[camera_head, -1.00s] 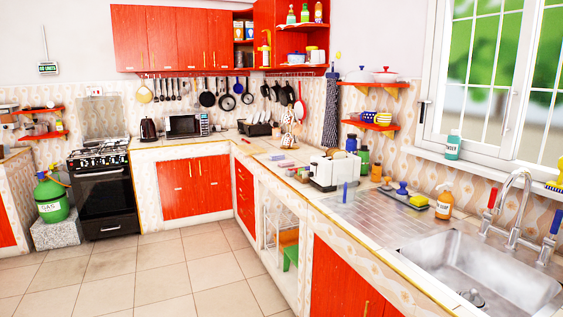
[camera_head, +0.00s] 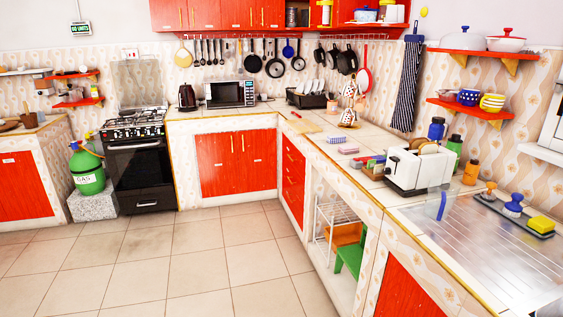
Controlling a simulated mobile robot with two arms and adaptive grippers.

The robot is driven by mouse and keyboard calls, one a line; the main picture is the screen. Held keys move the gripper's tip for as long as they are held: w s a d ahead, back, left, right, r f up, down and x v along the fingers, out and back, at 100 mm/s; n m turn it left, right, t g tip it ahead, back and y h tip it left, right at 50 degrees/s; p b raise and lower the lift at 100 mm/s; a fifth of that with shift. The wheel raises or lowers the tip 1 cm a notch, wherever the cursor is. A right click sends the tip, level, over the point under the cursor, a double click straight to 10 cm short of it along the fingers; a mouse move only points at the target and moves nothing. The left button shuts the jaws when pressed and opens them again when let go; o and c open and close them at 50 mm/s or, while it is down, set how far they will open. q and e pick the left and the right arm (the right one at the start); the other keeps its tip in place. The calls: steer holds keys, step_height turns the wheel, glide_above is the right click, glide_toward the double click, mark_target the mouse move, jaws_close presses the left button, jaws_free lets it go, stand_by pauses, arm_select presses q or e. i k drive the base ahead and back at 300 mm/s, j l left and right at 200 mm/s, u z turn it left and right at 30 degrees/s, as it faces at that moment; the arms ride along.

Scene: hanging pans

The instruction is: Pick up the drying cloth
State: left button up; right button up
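A dark blue striped cloth (camera_head: 407,86), which looks like the drying cloth, hangs on the patterned wall at the upper right. It hangs long and narrow, left of two red wall shelves and above the back of the right-hand counter. Its lower end is clear of the counter top. Neither of my grippers is in view.
A white toaster (camera_head: 418,165) with bread and several bottles stand on the counter below and right of the cloth. A metal draining board (camera_head: 480,240) lies nearer. Red shelves (camera_head: 472,107) jut from the wall. The tiled floor (camera_head: 200,260) is clear.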

mark_target(337, 138)
steer(key=i+j, duration=0.1)
steer(key=i, duration=0.85)
steer(key=i+j, duration=0.15)
steer(key=i, duration=0.8)
